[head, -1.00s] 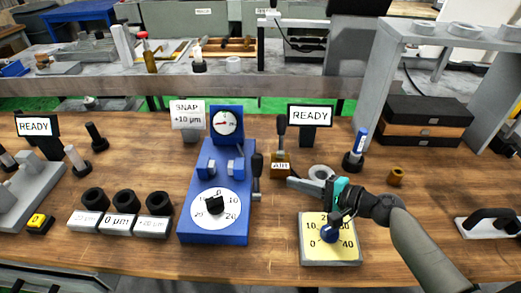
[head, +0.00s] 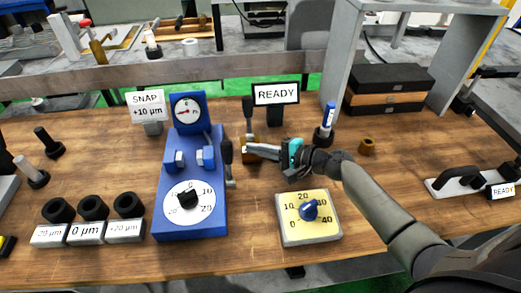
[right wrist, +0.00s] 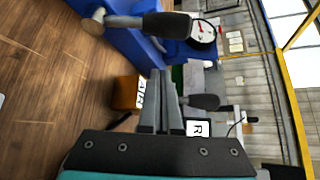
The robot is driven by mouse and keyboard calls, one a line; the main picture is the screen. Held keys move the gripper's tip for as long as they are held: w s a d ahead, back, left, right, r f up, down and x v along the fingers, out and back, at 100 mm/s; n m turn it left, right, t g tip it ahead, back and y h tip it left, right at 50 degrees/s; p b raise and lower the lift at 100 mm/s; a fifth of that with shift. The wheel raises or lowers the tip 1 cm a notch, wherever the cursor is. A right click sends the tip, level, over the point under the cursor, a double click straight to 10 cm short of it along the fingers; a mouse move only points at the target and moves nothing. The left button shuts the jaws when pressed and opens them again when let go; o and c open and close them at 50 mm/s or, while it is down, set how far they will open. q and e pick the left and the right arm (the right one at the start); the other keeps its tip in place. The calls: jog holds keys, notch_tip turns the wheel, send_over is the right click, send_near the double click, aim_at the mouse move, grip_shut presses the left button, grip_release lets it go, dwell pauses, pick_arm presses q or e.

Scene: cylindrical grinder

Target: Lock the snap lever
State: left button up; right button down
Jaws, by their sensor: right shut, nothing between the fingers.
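A blue gauge fixture (head: 190,142) stands on the bench beside a sign reading SNAP +10 µm (head: 146,106). On its right side is a lever with a black handle (head: 226,152), upright in the head view. It also shows at the top of the right wrist view (right wrist: 167,25). My right gripper (head: 247,149) is shut and empty, just right of this lever and apart from it. Its fingers (right wrist: 159,76) overlap the small orange-brown AIR block (right wrist: 126,93) in the head view; contact cannot be told. My left gripper is not in view.
The AIR block carries its own black-handled lever (head: 248,108). A yellow dial plate with a blue knob (head: 309,212) lies below my right arm. A READY sign (head: 276,95) and a blue-topped marker (head: 327,118) stand behind. Black rings (head: 94,206) sit on labelled blocks at left.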

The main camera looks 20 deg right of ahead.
aim_at(228, 164)
jog(key=x, duration=0.6)
jog(key=shift+b, duration=0.35)
jog(key=shift+w+a+f, duration=0.1)
jog(key=shift+w+a, duration=0.15)
jog(key=shift+a, duration=0.05)
jog(key=shift+s+a+r+p, duration=0.1)
jog(key=shift+s+r+p, duration=0.2)
jog(key=shift+s+p, duration=0.2)
jog(key=shift+s+a+r+p, duration=0.1)
jog(key=shift+s+r+p, duration=0.25)
jog(key=shift+s, duration=0.2)
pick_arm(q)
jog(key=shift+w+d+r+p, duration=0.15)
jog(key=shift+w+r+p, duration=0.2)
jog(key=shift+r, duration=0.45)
pick_arm(e)
jog(key=shift+s+a+r, duration=0.2)
jog(key=shift+s+r, duration=0.05)
jog(key=shift+s, duration=0.45)
